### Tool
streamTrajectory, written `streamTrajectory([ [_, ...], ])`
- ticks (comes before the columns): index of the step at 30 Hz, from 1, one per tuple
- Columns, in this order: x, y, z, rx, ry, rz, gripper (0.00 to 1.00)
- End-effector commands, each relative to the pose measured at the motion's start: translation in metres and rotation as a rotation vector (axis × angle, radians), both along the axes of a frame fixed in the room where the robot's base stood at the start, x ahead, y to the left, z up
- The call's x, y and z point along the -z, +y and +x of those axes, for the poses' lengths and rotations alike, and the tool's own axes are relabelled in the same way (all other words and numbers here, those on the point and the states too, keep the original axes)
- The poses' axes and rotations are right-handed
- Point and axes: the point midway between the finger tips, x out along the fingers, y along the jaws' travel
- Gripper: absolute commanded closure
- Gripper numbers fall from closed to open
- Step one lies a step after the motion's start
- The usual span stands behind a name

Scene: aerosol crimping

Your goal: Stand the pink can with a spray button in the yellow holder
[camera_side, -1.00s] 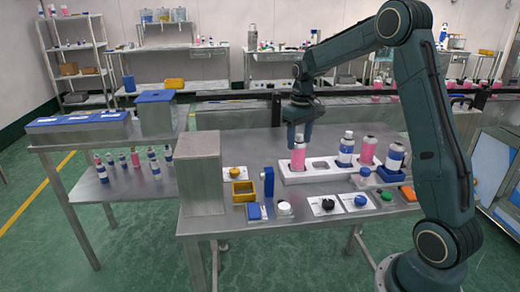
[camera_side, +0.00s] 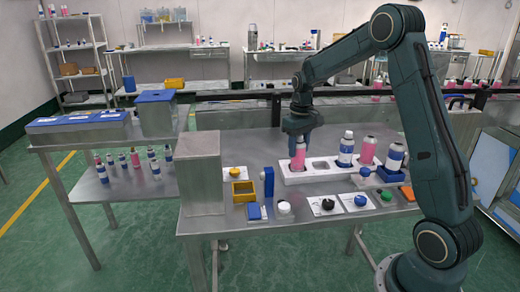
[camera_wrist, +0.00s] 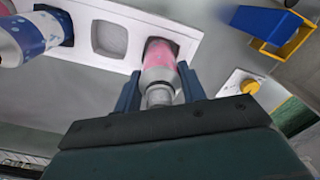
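A pink can (camera_side: 299,158) stands upright in the leftmost slot of the white rack (camera_side: 292,180). In the wrist view the can (camera_wrist: 160,58) shows a pink body and a grey, narrowing top; I cannot make out a spray button. My gripper (camera_side: 299,146) points down over this can. In the wrist view the fingers of my gripper (camera_wrist: 160,90) stand open on either side of the can's top, with small gaps visible. A second pink can (camera_side: 367,150) stands further right in the rack. The yellow holder (camera_side: 235,200) is a small empty-looking box on the table, left of the rack.
A blue upright block (camera_side: 268,182) stands right beside the yellow holder. A blue-and-white can (camera_side: 346,150) stands in the rack, and another (camera_side: 394,158) in a blue holder. The rack's second slot (camera_wrist: 108,38) is empty. A grey metal box (camera_side: 200,172) is left; buttons line the front.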

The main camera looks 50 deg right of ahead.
Motion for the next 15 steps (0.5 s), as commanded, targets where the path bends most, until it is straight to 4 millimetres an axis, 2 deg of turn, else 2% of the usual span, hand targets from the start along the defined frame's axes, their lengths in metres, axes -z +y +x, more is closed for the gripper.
streamTrajectory([
  [15, -0.0009, -0.0002, 0.0003, 0.0, -0.001, 0.0, 0.74],
])
